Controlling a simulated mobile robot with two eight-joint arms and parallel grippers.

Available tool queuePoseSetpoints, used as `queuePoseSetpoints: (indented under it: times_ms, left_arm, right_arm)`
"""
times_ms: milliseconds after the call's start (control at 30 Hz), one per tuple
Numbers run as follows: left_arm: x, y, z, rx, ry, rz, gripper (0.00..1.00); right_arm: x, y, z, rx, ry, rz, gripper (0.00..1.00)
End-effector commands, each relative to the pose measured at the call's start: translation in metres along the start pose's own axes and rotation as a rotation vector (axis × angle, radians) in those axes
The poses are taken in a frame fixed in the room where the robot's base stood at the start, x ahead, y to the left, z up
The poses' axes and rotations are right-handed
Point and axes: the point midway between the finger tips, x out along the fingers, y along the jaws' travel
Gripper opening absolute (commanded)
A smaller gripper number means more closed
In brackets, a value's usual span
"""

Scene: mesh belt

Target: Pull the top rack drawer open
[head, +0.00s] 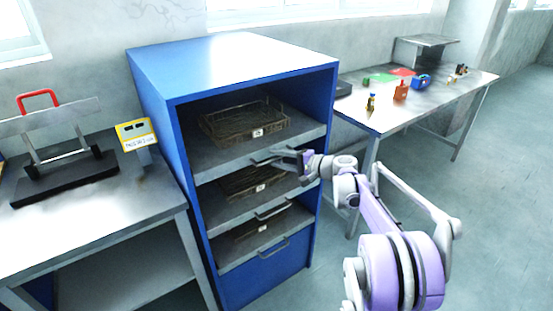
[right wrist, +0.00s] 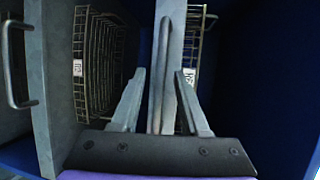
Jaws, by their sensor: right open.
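The blue rack cabinet (head: 152,110) holds three grey drawers stacked one above another. The top rack drawer (head: 222,160) carries a dark wire basket (head: 243,125) with a white label, and its front sits about at the cabinet's face. Its handle (head: 262,161) is a grey bar on the front. My right gripper (head: 301,160) is at the right part of this handle. In the right wrist view, the open fingers (right wrist: 162,98) stand on either side of the handle bar (right wrist: 168,60), with visible gaps. My left gripper is not in view.
The middle drawer (head: 235,195) and lower drawer (head: 240,247) with their own baskets and handles sit below. A metal table (head: 75,215) with a scale and yellow display stands left. Another table (head: 385,112) with small items stands right. Open floor lies at right.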

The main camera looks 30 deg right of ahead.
Motion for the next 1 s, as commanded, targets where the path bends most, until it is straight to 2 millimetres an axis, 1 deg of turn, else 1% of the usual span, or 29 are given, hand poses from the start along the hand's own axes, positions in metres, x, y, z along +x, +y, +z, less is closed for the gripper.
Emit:
queuePoseSetpoints:
  times_ms: [100,367,467,600,633,1000]
  left_arm:
    - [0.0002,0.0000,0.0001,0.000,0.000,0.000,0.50]
    - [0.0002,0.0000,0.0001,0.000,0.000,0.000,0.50]
    - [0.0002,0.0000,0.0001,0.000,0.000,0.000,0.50]
    - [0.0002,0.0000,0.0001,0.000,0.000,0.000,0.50]
    - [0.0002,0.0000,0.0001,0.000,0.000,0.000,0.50]
    - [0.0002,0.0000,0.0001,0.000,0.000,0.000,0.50]
  right_arm:
    - [0.0064,0.0000,0.0002,0.000,-0.001,0.000,0.45]
    - [0.0072,0.0000,0.0001,0.000,0.000,0.000,0.45]
    - [0.0071,0.0000,0.0001,0.000,0.000,0.000,0.28]
    - [0.0070,0.0000,0.0001,0.000,0.000,0.000,0.03]
    - [0.0070,0.0000,0.0001,0.000,0.000,0.000,0.00]
    - [0.0069,0.0001,0.0002,0.000,0.000,0.000,0.00]
